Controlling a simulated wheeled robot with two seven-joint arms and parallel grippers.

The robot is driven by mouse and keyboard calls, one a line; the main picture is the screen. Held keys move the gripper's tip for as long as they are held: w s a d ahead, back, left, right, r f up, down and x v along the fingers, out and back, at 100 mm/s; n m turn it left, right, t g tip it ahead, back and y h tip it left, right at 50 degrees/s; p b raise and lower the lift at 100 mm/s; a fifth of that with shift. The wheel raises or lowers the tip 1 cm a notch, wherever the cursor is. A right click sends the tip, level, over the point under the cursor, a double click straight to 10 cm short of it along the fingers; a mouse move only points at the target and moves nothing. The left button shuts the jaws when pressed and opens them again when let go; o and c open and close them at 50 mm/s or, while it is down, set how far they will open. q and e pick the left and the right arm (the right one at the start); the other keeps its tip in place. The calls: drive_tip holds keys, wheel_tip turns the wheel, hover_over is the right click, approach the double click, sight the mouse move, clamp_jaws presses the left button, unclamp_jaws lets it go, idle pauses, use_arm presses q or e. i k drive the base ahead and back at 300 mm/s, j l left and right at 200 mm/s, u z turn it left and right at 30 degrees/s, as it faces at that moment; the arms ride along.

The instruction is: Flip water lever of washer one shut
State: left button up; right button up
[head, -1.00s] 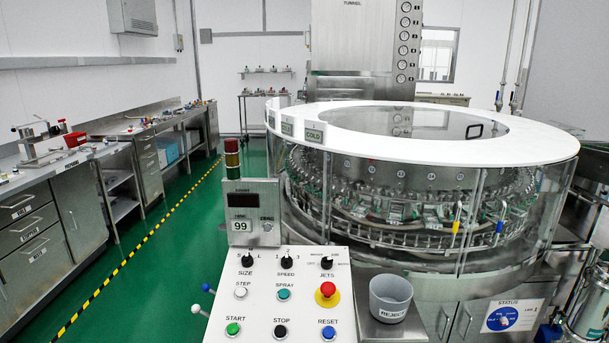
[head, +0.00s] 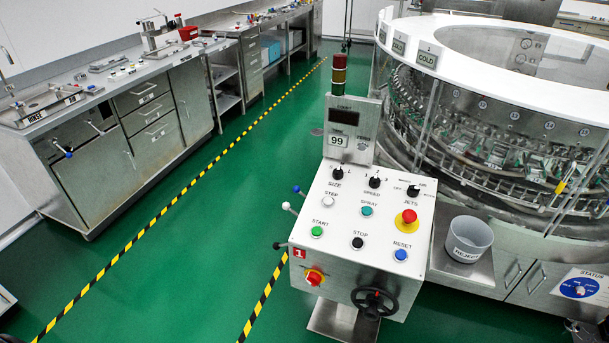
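The console of washer one (head: 348,268) stands in the middle of the head view, with a red "1" plate (head: 299,253) on its front. Levers stick out from its left side: one with a blue ball (head: 297,189), one with a white ball (head: 288,206) and one with a black knob (head: 280,246). I cannot read a label on any of them. The round washer (head: 480,140) with its white top ring is at the right, and a yellow-handled lever (head: 560,187) shows on its side. Neither of my grippers is in view.
A grey reject bin (head: 469,240) sits on a shelf right of the console. A status dial (head: 579,288) is at the lower right. Steel benches (head: 140,130) line the left wall. The green floor (head: 190,250) between benches and console is clear, with yellow-black tape lines.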

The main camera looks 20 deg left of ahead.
sight(296, 189)
drive_tip(key=i+j+z, duration=0.15)
drive_tip(key=j+z, duration=0.15)
drive_tip(key=i+j+z, duration=0.1)
drive_tip(key=j+z, duration=0.25)
drive_tip(key=i+j+z, duration=0.1)
drive_tip(key=j+z, duration=0.2)
drive_tip(key=i+j+z, duration=0.15)
drive_tip(key=j, duration=1.15)
drive_tip(key=j+z, duration=0.1)
drive_tip(key=j, duration=1.2)
